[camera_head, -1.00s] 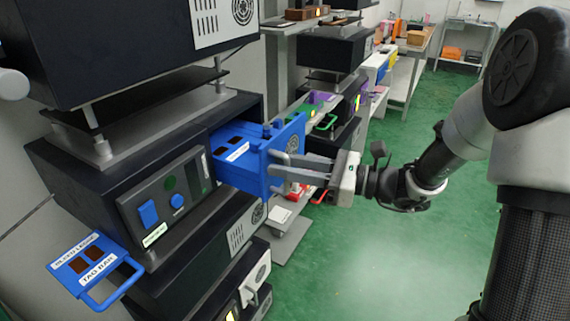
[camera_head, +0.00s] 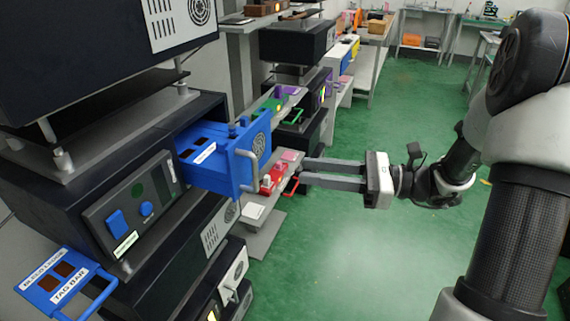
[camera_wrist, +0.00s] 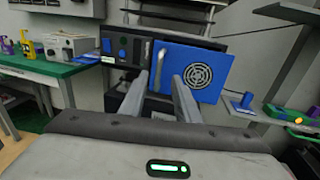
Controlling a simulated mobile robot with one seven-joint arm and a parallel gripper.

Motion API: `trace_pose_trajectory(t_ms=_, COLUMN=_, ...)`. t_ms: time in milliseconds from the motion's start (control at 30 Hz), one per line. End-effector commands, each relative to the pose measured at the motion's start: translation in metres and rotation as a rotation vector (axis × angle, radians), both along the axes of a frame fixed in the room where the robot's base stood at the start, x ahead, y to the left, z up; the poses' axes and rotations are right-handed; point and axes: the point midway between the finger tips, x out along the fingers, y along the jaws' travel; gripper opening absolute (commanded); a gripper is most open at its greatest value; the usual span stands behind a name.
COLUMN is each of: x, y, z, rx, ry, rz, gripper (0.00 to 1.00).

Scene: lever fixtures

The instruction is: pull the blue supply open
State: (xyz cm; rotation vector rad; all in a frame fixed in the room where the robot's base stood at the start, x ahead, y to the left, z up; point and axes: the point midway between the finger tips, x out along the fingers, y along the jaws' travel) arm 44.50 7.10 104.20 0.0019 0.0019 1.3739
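The blue supply (camera_head: 222,160) is a box-shaped drawer that sticks out of the black cabinet unit. Its front has a round fan grille and a grey bar handle (camera_head: 248,172). My gripper (camera_head: 303,171) is to the right of the handle, with a gap between its fingertips and the handle. Its two long grey fingers are apart with nothing between them. In the wrist view the blue front (camera_wrist: 195,68) faces me, and the handle (camera_wrist: 158,62) shows ahead of the open fingers (camera_wrist: 163,82).
The black unit's panel (camera_head: 135,205) has a blue switch and knob. A blue labelled plate with a loop handle (camera_head: 62,280) juts out at lower left. Red and green handled parts (camera_head: 272,180) sit on fixtures behind. Green floor on the right is clear.

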Motion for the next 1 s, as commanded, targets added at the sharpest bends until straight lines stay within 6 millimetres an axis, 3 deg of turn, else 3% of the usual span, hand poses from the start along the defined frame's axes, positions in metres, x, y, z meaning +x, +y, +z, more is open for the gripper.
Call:
trace_pose_trajectory(t_ms=200, x=-0.006, y=-0.033, z=0.000, rx=0.000, ry=0.000, rz=-0.001, gripper=0.29)
trace_pose_trajectory(t_ms=400, x=-0.009, y=-0.042, z=0.000, rx=0.000, ry=0.000, rz=0.000, gripper=0.29)
trace_pose_trajectory(t_ms=833, x=-0.011, y=-0.039, z=0.001, rx=-0.014, ry=-0.006, rz=0.011, gripper=0.29)
trace_pose_trajectory(t_ms=933, x=-0.026, y=-0.026, z=0.007, rx=-0.094, ry=-0.042, rz=0.070, gripper=0.29)
trace_pose_trajectory(t_ms=1000, x=-0.046, y=-0.011, z=0.011, rx=-0.201, ry=-0.093, rz=0.147, gripper=0.29)
